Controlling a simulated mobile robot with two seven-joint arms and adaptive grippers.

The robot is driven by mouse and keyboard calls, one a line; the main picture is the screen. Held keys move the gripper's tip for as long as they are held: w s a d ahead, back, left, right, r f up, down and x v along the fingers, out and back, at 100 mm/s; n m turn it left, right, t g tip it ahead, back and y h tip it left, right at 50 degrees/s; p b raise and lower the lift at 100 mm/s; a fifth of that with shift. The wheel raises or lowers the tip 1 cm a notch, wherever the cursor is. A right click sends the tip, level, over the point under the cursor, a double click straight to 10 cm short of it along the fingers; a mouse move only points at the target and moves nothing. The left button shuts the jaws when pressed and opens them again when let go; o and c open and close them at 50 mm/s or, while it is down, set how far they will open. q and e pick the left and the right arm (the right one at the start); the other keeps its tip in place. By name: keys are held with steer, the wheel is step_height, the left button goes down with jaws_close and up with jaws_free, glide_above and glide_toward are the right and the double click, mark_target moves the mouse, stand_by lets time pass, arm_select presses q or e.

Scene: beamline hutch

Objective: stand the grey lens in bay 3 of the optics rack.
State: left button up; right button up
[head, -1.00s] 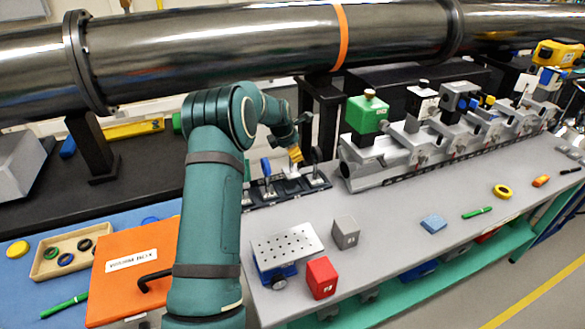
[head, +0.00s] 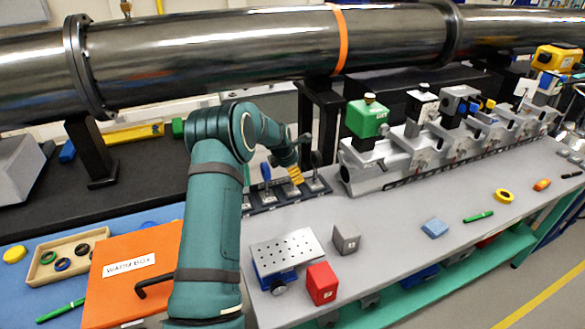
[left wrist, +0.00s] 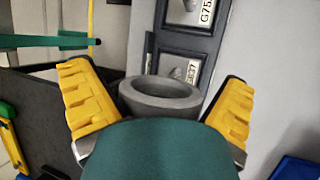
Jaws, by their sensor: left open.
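My left gripper (head: 297,174) reaches over the dark optics rack (head: 262,205), which lies on the grey bench near the rail's left end. In the left wrist view its two yellow fingers (left wrist: 160,105) are open. The grey lens (left wrist: 165,88), a thick ring, shows between the fingers, with gaps at both sides. It is against the dark rack (left wrist: 178,45), which carries white labels. Whether the lens is seated in a bay, and in which one, I cannot tell. In the head view the gripper hides the lens. A blue lens (head: 266,171) stands upright left of the gripper.
A steel rail (head: 375,172) with mounts and a green box (head: 366,117) stands right of the rack. A large dark pipe (head: 220,50) crosses above. A perforated stage (head: 287,248), grey block (head: 346,238) and red block (head: 321,283) stand in front. The bench's middle is fairly clear.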

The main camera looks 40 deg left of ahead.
arm_select(q)
steer(key=p+v, duration=0.1)
steer(key=v, duration=1.1)
steer(key=shift+s, duration=0.1)
